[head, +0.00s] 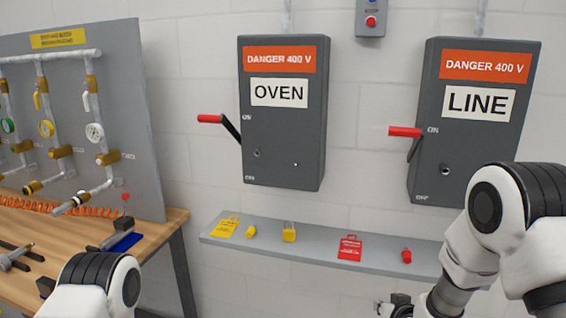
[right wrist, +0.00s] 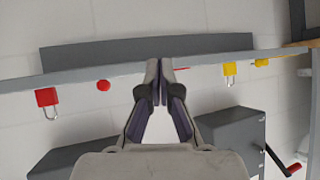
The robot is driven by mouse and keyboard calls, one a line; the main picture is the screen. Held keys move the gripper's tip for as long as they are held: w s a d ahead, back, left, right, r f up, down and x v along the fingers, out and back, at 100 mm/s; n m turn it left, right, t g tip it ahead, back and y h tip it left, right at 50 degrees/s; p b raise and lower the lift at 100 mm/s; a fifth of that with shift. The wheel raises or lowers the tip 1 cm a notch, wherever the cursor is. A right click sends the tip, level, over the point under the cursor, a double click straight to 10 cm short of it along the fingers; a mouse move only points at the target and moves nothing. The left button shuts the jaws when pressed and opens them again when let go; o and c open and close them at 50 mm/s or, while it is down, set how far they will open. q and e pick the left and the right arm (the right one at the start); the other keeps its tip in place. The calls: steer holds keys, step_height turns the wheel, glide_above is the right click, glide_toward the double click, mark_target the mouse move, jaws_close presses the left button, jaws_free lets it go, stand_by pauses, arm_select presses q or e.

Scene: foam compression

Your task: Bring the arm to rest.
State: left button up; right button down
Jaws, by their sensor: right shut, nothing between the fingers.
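My right arm (head: 475,250) comes in at the lower right of the head view, in front of the wall below the LINE box. Its gripper (head: 398,304) is only partly in view at the bottom edge, below the shelf. In the right wrist view the right gripper (right wrist: 160,66) is shut and empty, its fingertips together in front of the shelf edge. A link of my left arm (head: 95,288) shows at the lower left; its gripper is out of frame.
A grey shelf (head: 222,247) holds yellow and red tags and padlocks (head: 289,232). Above it hang the OVEN box (head: 285,130) and the LINE box (head: 465,150), each with a red-handled lever beside ON. A wooden bench (head: 150,232) with a valve board (head: 125,80) stands left.

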steer(key=s+f+g, duration=0.6)
steer(key=s+f, duration=1)
steer(key=s, duration=0.3)
steer(key=s+f+g, duration=0.2)
steer(key=s, duration=0.7)
steer(key=s+d+f+g+h, duration=0.1)
steer(key=s+f+g, duration=0.1)
steer(key=s, duration=0.7)
steer(key=shift+s+d+f+g, duration=0.2)
steer(key=shift+s+f+g, duration=0.2)
steer(key=shift+g, duration=0.1)
